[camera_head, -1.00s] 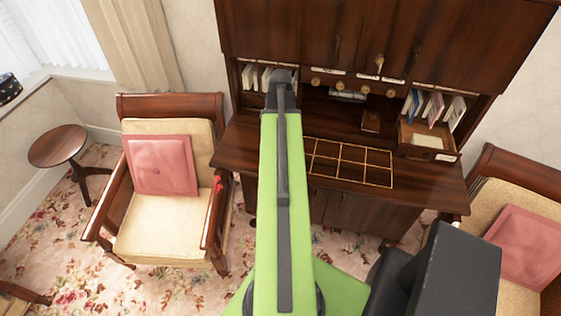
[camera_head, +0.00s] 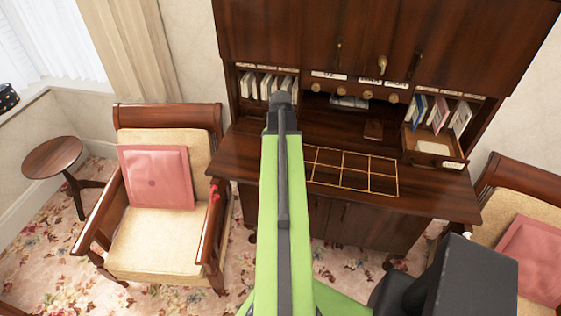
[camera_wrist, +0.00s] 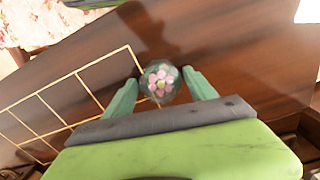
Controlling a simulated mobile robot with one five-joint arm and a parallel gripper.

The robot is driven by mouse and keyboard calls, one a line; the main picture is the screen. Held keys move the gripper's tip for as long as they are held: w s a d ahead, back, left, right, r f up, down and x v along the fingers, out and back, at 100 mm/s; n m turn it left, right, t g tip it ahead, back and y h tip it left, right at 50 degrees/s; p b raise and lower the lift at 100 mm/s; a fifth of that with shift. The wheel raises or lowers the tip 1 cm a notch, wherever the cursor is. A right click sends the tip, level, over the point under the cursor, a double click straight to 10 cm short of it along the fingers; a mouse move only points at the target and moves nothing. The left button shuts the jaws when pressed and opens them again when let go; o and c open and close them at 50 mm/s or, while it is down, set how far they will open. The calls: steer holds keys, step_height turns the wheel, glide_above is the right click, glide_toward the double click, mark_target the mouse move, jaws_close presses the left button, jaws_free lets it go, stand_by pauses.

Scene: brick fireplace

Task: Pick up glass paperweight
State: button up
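The glass paperweight (camera_wrist: 160,84) is a clear round ball with a pink flower inside. In the wrist view it is at the fingertips of my gripper (camera_wrist: 160,76), on or just over the dark wooden desktop (camera_wrist: 220,45). The green fingers are spread, one on each side of the ball, with what look like narrow gaps. I see no clear grip on it. In the head view my arm covers the paperweight and the fingers, over the left part of the desk (camera_head: 238,155).
A gold-lined grid (camera_head: 350,170) lies on the desktop to the right of my arm. An open drawer (camera_head: 433,147) with cards stands at the back right. Armchairs with pink cushions flank the desk, at left (camera_head: 160,180) and right (camera_head: 533,258).

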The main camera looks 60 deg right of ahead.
jaws_close()
stand_by(0.3)
steer(key=r+p, duration=0.5)
steer(key=shift+s+r, duration=0.15)
steer(key=shift+s, duration=0.05)
steer(key=s+d+r+p, duration=0.3)
steer(key=s+r+p, duration=0.2)
steer(key=s, duration=0.5)
steer(key=shift+s+r+p, duration=0.35)
steer(key=shift+s+p, duration=0.05)
steer(key=shift+p, duration=0.1)
